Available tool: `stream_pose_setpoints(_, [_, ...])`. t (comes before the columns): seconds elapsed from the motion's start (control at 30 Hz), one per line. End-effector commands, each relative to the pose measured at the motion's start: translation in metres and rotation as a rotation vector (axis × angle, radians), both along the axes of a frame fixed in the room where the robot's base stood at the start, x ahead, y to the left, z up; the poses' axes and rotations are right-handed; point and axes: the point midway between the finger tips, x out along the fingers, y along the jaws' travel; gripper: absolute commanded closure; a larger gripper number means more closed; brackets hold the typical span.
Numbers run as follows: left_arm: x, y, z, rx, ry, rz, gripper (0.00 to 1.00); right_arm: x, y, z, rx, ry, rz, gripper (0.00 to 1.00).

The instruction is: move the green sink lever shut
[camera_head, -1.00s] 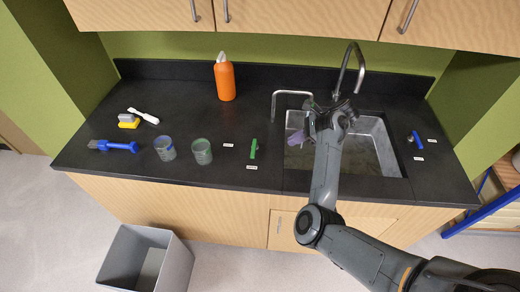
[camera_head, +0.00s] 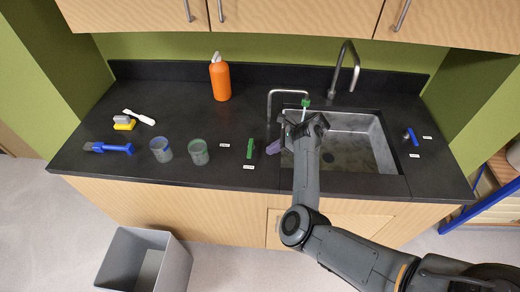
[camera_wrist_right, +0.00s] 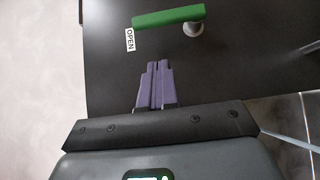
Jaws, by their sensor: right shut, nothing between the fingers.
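The green lever (camera_head: 250,148) lies on the black counter left of the sink, its long bar running front to back. In the right wrist view the lever (camera_wrist_right: 168,17) has a grey pivot at one end, and its free end points to a white label reading OPEN (camera_wrist_right: 130,40). My right gripper (camera_head: 273,147), with purple fingers, is just right of the lever, apart from it. In the wrist view its fingertips (camera_wrist_right: 158,68) are together and empty, with a gap to the lever. My left gripper is not in view.
The sink basin (camera_head: 378,160) is right of the lever, partly behind my right arm. A thin tap (camera_head: 270,103) stands behind the gripper. A green-tinted cup (camera_head: 199,153) is left of the lever. A blue lever (camera_head: 411,137) is right of the sink.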

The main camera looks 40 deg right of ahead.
Motion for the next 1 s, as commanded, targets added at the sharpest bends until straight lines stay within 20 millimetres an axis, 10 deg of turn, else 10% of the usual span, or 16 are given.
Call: stream_pose_setpoints(1.0, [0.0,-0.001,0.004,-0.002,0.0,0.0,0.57,0.035,0.032,-0.009,-0.001,-0.001,-0.016,1.0])
